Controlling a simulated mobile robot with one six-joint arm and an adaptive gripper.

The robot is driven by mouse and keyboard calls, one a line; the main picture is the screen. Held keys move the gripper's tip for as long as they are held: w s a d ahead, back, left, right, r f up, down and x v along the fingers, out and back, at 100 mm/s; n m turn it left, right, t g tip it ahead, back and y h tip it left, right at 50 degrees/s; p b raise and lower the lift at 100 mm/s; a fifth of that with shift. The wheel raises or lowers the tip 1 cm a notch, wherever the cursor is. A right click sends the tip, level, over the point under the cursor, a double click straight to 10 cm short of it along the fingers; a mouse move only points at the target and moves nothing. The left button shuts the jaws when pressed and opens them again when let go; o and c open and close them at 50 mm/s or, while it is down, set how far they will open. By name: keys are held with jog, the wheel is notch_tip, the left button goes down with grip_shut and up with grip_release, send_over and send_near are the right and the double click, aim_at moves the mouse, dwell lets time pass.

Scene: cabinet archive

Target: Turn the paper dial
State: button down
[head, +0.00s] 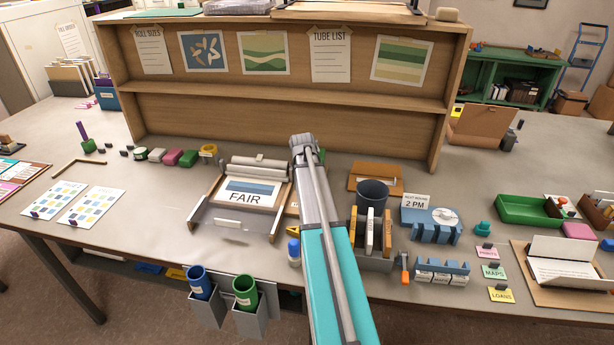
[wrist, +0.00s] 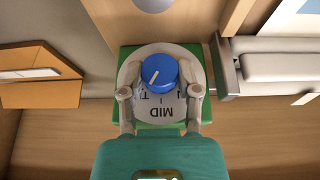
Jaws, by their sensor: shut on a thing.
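The paper dial is a round blue knob (wrist: 159,73) with a white pointer line, set on a pale grey face plate (wrist: 155,113) over a green base (wrist: 129,58). The face reads MID, upside down in the wrist view, with other letters partly covered by the knob. The pointer slants toward the lower left of the wrist view. My gripper (wrist: 160,78) has one finger on each side of the knob and is shut on it. In the head view my arm hides the dial and gripper; only a small green edge (head: 322,155) shows beside the arm.
A framed FAIR print (head: 248,193) with a roller lies left of my arm. A dark cup (head: 373,191) and a grey holder (head: 374,262) stand to its right. The wooden shelf (head: 285,98) rises behind. Blue (head: 200,283) and green (head: 245,292) tubes hang at the front edge.

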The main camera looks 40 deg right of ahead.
jog(key=shift+w+h, duration=0.1)
jog(key=shift+h, duration=0.2)
jog(key=shift+w+a+f+n+g+h+b, duration=0.15)
jog(key=shift+g+h+b, duration=0.2)
jog(key=shift+g, duration=0.2)
jog(key=shift+s+f+n+g+h+b, duration=0.1)
jog(key=shift+n+g+h+b, duration=0.1)
jog(key=shift+g+h, duration=0.3)
jog(key=shift+w+a+f+g+h+b, duration=0.1)
jog(key=shift+w+g+h+b, duration=0.05)
jog(key=shift+g+h+b, duration=0.7)
jog(key=shift+n+g+h+b, duration=0.35)
jog(key=shift+g+h+b, duration=0.15)
jog(key=shift+g+b, duration=0.3)
jog(key=shift+g+h+b, duration=0.3)
jog(key=shift+h+b, duration=0.1)
jog(key=shift+b, duration=0.15)
jog(key=shift+c, duration=1.6)
grip_release()
jog(key=shift+r, duration=0.2)
